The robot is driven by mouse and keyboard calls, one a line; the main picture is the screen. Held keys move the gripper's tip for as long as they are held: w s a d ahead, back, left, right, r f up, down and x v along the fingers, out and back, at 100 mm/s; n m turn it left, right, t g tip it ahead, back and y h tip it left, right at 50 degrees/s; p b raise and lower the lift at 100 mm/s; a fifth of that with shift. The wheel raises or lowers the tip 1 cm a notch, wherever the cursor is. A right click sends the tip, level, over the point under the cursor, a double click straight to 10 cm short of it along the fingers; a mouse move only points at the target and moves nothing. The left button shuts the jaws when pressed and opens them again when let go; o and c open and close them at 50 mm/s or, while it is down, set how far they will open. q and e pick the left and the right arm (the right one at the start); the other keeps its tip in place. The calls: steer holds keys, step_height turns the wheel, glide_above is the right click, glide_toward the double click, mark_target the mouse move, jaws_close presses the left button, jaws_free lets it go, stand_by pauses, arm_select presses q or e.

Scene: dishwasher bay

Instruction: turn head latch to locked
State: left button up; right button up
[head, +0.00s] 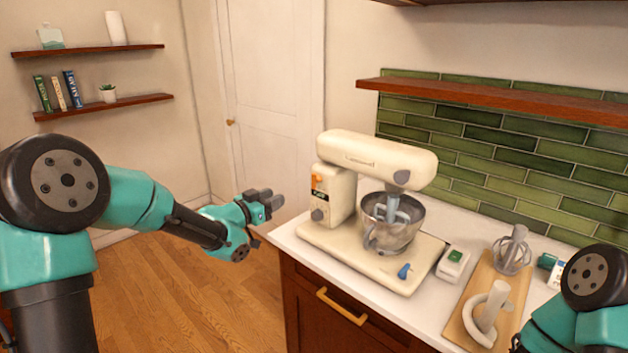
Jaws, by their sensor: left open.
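A cream stand mixer (343,188) stands on the counter with its head (375,158) lying level over a metal bowl (390,225). A small blue lever-like piece (404,271) sits at the front right of the mixer base; I cannot tell whether it is the head latch or how it is set. A grey round knob (317,214) is low on the mixer's column, below an orange label. My left gripper (268,202) is open and empty, left of the mixer and apart from it, near the counter's left end. My right gripper is outside the view; only part of that arm shows.
A small white box with a green top (453,263) stands right of the mixer. A wooden board (465,316) holds a whisk (513,250) and another attachment (487,317). A wooden shelf (490,98) overhangs the counter. Open floor lies left of the cabinet.

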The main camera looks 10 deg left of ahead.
mark_target(312, 180)
arm_select(q)
steer(key=x, duration=1.7)
steer(key=shift+w+d, duration=0.15)
steer(key=shift+w, duration=0.05)
steer(key=shift+c, duration=0.3)
jaws_close()
